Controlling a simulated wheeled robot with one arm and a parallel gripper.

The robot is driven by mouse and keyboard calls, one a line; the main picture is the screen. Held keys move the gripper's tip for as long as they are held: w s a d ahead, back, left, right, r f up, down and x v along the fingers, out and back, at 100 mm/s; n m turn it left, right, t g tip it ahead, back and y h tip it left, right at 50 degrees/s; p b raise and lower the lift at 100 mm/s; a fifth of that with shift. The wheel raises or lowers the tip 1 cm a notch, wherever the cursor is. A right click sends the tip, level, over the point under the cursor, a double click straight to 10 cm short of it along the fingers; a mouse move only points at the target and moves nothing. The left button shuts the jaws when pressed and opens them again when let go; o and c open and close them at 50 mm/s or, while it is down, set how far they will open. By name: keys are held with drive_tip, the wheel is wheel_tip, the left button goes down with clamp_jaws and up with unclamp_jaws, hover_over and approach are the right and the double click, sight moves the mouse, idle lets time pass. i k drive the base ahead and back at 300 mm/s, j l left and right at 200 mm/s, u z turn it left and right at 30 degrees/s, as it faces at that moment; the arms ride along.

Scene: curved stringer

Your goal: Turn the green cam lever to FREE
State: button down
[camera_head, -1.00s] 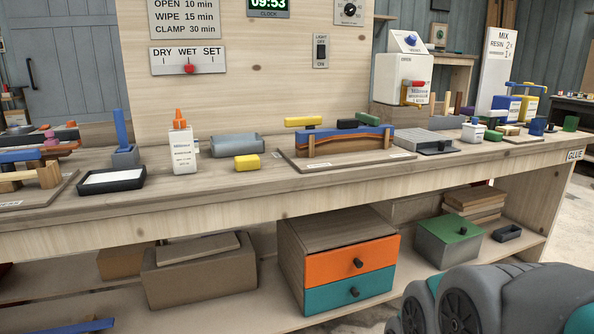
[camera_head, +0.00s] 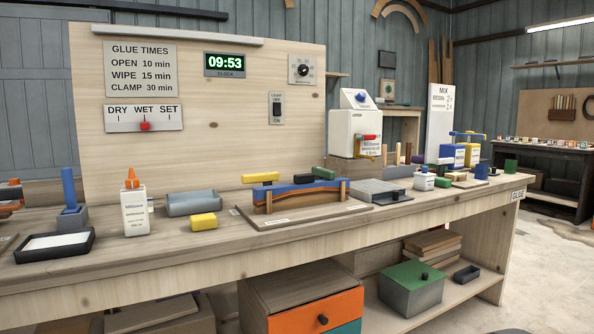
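The green cam lever (camera_head: 324,173) is at the right end of a curved clamping form on the bench. It lies roughly level on top, beside a dark lever (camera_head: 304,179); a yellow lever (camera_head: 260,178) is at the left end. Below them is a blue curved strip (camera_head: 284,190) over a wooden form (camera_head: 300,198), on a flat base board (camera_head: 340,209). Small labels on the board are too small to read, and I see no readable FREE mark. My gripper is not in view.
Open floor (camera_head: 550,270) lies at the right.

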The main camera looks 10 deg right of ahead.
sight(319, 172)
drive_tip(key=i+l+z, duration=0.2)
drive_tip(key=z, duration=0.3)
drive_tip(key=i+l+z, duration=0.15)
drive_tip(key=z, duration=0.35)
drive_tip(key=i+j, duration=0.05)
